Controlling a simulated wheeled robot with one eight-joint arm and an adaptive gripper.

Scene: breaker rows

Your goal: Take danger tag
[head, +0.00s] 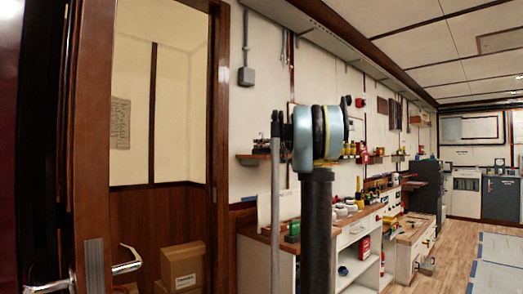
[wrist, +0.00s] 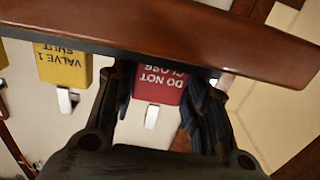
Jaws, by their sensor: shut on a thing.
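A red tag (wrist: 160,90) reading "DO NOT CLOSE", upside down in the wrist view, sits just below a wooden ledge. My gripper (wrist: 165,86) is around it, with one dark finger on each side, and is shut on it. The tag's upper edge is close under the ledge; I cannot tell whether it touches. A white clip-like piece (wrist: 151,117) shows at the tag's lower edge. In the head view my arm stands in the middle, and neither my gripper nor the red tag can be made out.
A yellow tag (wrist: 62,65) reading "VALVE 1 SHUT" is left of the gripper. The wooden ledge (wrist: 180,42) crosses close above the fingers. In the head view, a workbench (head: 345,228) lines the wall, a door (head: 92,150) stands open at left, and wooden floor (head: 450,255) lies at right.

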